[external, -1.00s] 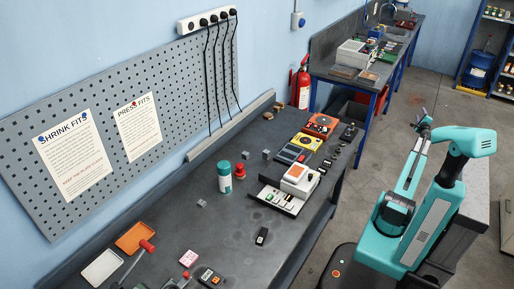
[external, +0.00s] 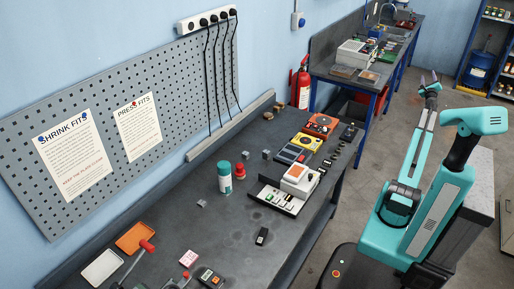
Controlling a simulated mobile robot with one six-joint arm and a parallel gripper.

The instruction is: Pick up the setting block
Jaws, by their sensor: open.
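Several small grey blocks lie on the dark bench (external: 225,255). One grey block (external: 202,203) sits alone left of the middle. Two more, a left one (external: 245,155) and a right one (external: 267,155), sit farther back near the wall side. I cannot tell which of them is the setting block. My gripper (external: 430,79) is open and looks empty. It is up at the end of my raised arm, beyond the bench's right side and far from the blocks.
A teal-capped canister (external: 224,178) and a red knobbed piece (external: 240,171) stand near the blocks. A white device (external: 299,180), a yellow meter (external: 306,142) and an orange meter (external: 320,124) line the right side. An orange tray (external: 134,238) lies at front left.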

